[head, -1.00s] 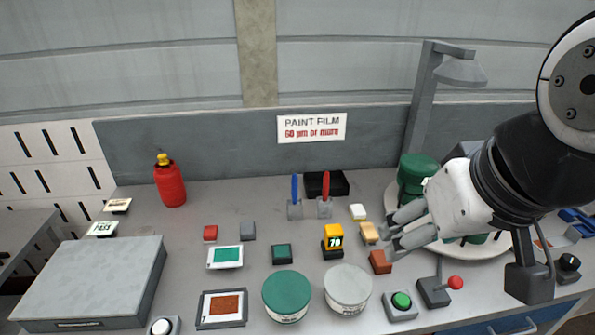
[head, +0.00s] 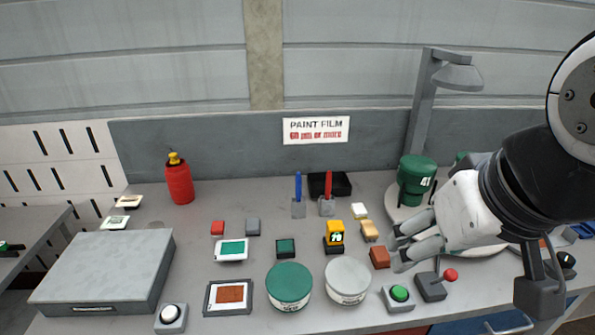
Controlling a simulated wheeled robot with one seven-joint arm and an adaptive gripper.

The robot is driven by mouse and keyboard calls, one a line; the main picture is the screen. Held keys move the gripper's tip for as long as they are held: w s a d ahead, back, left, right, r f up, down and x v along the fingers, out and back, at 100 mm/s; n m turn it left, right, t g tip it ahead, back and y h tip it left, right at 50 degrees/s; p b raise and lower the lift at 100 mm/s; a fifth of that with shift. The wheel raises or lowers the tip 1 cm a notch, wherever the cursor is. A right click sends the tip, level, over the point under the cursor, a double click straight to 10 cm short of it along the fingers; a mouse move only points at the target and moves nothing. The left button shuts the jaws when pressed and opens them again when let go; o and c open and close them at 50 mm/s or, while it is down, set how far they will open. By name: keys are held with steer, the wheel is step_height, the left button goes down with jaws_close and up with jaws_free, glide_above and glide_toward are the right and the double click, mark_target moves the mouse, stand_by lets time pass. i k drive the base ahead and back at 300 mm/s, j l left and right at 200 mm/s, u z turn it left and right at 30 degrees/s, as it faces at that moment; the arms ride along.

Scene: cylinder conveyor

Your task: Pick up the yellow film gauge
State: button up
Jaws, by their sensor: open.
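The yellow film gauge (head: 334,235) is a small yellow block with a dark lower part and a lit display reading about 70. It stands upright on the grey bench, right of centre in the head view. My gripper (head: 397,249) is open, with its fingers pointing left, to the right of the gauge and apart from it. Nothing shows between the fingers. A brown block (head: 379,257) lies just left of the fingertips, between them and the gauge in the picture.
Green (head: 288,283) and grey (head: 348,278) round tins stand in front of the gauge. A green-button box (head: 399,294) and a red-knobbed lever (head: 450,275) sit at front right. Blue and red-handled tools stand behind.

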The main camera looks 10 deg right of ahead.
mark_target(335, 232)
steer(key=i+l+u, duration=0.2)
steer(key=l+u, duration=0.2)
steer(key=i+l+u, duration=0.1)
steer(key=l+u, duration=0.25)
steer(key=l, duration=0.2)
steer(key=l+u, duration=0.4)
steer(key=l, duration=0.15)
